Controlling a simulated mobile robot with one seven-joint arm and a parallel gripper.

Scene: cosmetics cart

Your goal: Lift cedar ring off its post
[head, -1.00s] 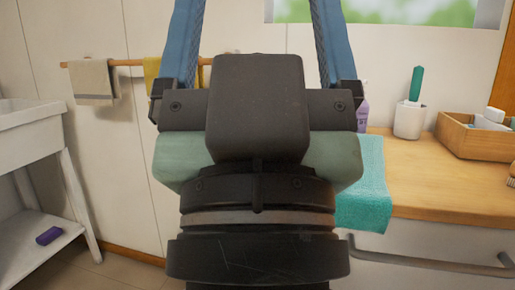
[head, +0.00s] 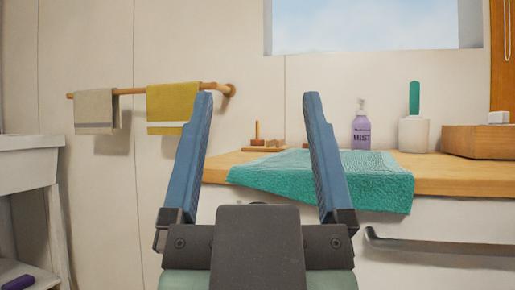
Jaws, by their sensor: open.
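A small wooden stand (head: 250,149) sits on the counter near the wall, seen between my fingers. A thin upright post (head: 257,131) rises from it, and a low reddish-brown piece (head: 275,143) lies at its right. They are too small to tell which part is the cedar ring or whether it is around a post. My gripper (head: 257,97) is open and empty, its two blue fingers pointing up in the picture, well in front of the stand.
A teal towel (head: 330,180) drapes over the front edge of the wooden counter (head: 450,180). A towel rail (head: 131,91) is on the wall at left.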

